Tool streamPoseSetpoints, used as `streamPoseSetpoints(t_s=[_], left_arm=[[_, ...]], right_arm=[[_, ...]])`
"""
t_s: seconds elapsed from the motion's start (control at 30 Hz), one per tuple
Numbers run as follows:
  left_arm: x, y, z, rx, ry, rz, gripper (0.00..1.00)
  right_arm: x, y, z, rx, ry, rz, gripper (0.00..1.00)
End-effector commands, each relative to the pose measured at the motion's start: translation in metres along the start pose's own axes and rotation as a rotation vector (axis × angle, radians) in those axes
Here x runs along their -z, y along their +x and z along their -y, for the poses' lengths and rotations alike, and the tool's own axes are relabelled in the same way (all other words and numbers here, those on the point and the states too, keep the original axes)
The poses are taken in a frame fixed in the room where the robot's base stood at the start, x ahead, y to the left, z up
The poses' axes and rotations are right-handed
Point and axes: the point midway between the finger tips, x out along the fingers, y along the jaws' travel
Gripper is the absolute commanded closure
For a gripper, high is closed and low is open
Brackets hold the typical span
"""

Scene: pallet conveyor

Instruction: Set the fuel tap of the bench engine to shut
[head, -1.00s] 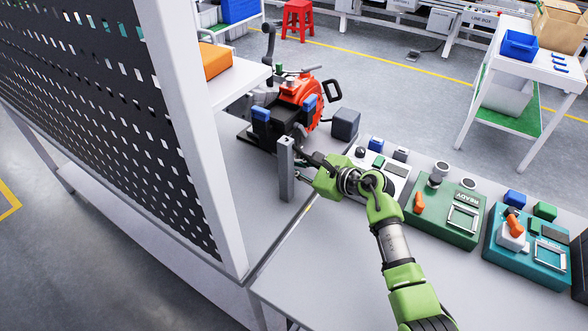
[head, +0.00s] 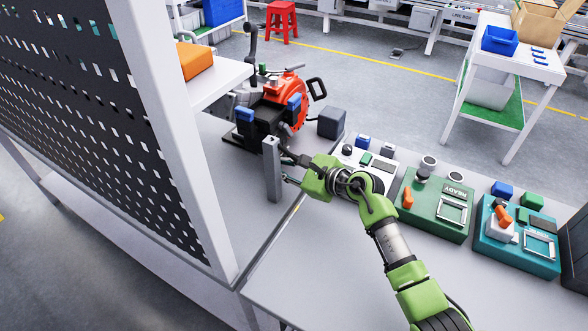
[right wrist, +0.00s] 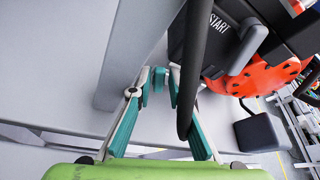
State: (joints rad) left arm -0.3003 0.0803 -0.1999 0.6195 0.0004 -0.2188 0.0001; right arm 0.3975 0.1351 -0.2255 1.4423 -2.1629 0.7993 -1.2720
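The bench engine (head: 288,95) is red and black and stands on the bench at the upper middle of the head view. In the right wrist view its black panel marked START (right wrist: 222,35) and red housing (right wrist: 262,75) show at the upper right. I cannot make out the fuel tap or its setting. My right gripper (head: 283,170) is in front of the engine, close beside a grey upright post (head: 272,168). In the right wrist view its teal fingers (right wrist: 163,84) have a narrow gap with nothing clearly held. A black bar (right wrist: 190,75) crosses before one finger. My left gripper is not in view.
A dark grey block (head: 332,122) stands right of the engine. A white device (head: 365,163), a green device (head: 433,208) and a teal device (head: 518,240) line the bench at right. A perforated panel (head: 85,130) and its white upright (head: 165,130) bound the left side.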

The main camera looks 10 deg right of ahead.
Motion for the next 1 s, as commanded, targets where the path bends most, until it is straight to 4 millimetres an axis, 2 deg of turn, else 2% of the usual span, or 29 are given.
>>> streamPoseSetpoints(t_s=[0.53, 0.7, 1.0], left_arm=[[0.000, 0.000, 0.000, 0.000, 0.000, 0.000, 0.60], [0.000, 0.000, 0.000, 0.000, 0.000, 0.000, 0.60], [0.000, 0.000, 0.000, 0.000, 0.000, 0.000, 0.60]], right_arm=[[0.002, -0.099, 0.001, 0.001, -0.004, -0.003, 0.83], [0.000, -0.113, 0.001, 0.002, -0.001, 0.000, 0.83], [0.000, -0.115, 0.001, 0.002, 0.000, 0.000, 0.83]])
